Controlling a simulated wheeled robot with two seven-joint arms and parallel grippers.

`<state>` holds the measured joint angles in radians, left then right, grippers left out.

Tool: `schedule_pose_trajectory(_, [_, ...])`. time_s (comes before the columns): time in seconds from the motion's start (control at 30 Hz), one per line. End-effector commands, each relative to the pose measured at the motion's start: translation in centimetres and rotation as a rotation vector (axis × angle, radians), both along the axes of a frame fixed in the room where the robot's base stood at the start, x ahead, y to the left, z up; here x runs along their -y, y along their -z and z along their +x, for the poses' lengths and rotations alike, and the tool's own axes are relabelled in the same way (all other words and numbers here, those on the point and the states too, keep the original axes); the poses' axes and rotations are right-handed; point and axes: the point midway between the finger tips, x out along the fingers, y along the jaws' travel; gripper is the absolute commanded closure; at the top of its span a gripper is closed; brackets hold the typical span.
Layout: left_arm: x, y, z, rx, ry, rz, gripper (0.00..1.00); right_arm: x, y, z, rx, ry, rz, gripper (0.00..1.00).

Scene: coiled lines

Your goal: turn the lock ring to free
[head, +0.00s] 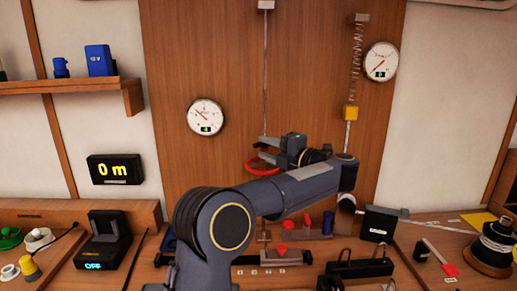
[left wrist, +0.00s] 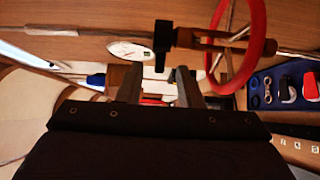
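The red lock ring (head: 254,171) hangs in front of the wooden panel, partly hidden by my left gripper (head: 263,149) and arm. In the left wrist view the ring (left wrist: 272,40) is a red wheel with thin spokes around a brownish shaft, with a black collar (left wrist: 162,45) beside it. My left gripper's two fingers (left wrist: 157,88) stand apart with a gap between them. The ring's rim is to the right of the fingers in that view and not between them. No marks for locked or free can be read. My right gripper is not in view.
A vertical line (head: 265,70) runs down the panel to the ring's area. Gauges (head: 205,117) are on the panel. A display (head: 114,169) reads 0 m. The bench below holds several tools and a spool (head: 494,246).

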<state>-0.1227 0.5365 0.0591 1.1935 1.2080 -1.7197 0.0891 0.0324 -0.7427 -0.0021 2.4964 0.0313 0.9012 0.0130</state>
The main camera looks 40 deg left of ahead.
Motion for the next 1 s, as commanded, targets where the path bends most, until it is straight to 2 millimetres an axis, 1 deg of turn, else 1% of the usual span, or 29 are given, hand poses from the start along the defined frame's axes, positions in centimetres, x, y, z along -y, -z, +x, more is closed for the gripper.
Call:
schedule_pose_trajectory(0.03, [1.0,0.2,0.0,0.000,0.003,0.000,0.67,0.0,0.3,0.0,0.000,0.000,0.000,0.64])
schedule_pose_trajectory(0.1, [2.0,0.1,-0.1,0.001,0.002,0.000,0.67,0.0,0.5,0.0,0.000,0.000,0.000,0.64])
schedule_pose_trajectory(0.2, [3.1,0.1,-0.2,0.001,0.001,0.000,0.67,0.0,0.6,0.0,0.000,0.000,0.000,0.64])
schedule_pose_trajectory(0.3, [3.6,0.0,-0.3,0.001,-0.001,0.000,0.67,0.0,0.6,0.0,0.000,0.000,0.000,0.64])
schedule_pose_trajectory(0.87, [3.6,-0.1,-0.3,0.001,0.002,0.003,0.67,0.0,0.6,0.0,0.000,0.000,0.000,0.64])
schedule_pose_trajectory(0.97, [3.2,-1.0,-0.1,0.006,0.051,0.024,0.67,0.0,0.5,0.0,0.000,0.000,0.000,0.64])
schedule_pose_trajectory(1.0, [2.8,-1.7,0.1,0.008,0.093,0.041,0.67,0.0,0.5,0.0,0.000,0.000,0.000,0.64])
